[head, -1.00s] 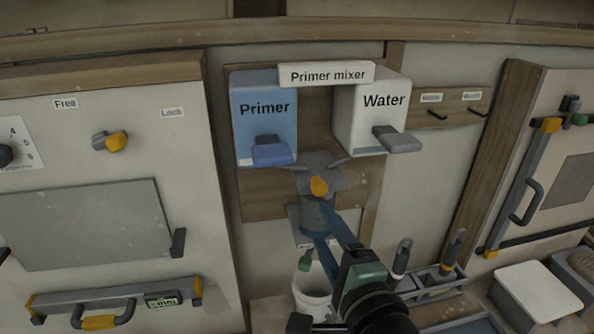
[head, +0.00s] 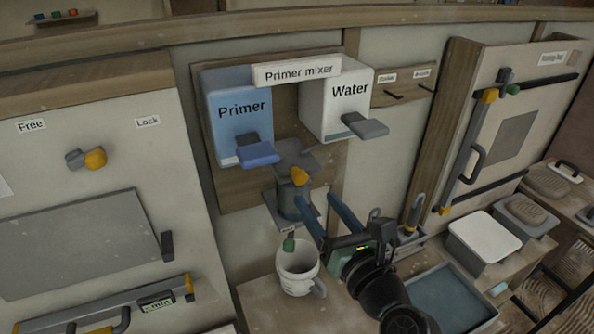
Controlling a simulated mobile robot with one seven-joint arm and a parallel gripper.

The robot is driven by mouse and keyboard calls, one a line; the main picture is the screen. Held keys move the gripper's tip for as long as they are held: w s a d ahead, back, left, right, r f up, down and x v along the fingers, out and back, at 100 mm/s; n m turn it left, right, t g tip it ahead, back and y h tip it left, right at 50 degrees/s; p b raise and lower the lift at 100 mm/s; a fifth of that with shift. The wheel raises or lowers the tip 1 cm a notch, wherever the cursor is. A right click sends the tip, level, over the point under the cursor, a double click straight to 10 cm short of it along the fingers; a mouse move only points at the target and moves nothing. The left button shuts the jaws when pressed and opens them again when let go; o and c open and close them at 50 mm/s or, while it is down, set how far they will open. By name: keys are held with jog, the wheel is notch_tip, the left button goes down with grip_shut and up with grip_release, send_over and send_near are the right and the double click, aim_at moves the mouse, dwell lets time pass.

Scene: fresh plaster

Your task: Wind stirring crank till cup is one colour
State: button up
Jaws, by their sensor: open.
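The primer mixer's cup (head: 291,203) is a small blue-grey vessel under the two dispensers, seen from above. The crank's yellow knob (head: 299,176) stands over the cup on a grey plate. The cup's contents are hidden, so I cannot tell their colour. My gripper (head: 317,201) is open and empty, its two blue fingers apart. The left finger overlaps the cup's lower right edge in the picture; I cannot tell if it touches. The right finger is clear, to the right. The knob is not between the fingers.
Above are the blue Primer box (head: 238,118) and white Water box (head: 335,102), with levers jutting out. A green spout (head: 289,243) hangs over a white bucket (head: 297,270). A blue-grey tray (head: 452,296) and lidded boxes stand right.

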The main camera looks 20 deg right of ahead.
aim_at(302, 182)
jog(key=w+p, duration=0.1)
jog(key=w, duration=0.8)
jog(key=shift+w+a, duration=0.2)
jog(key=shift+f, duration=0.1)
grip_shut()
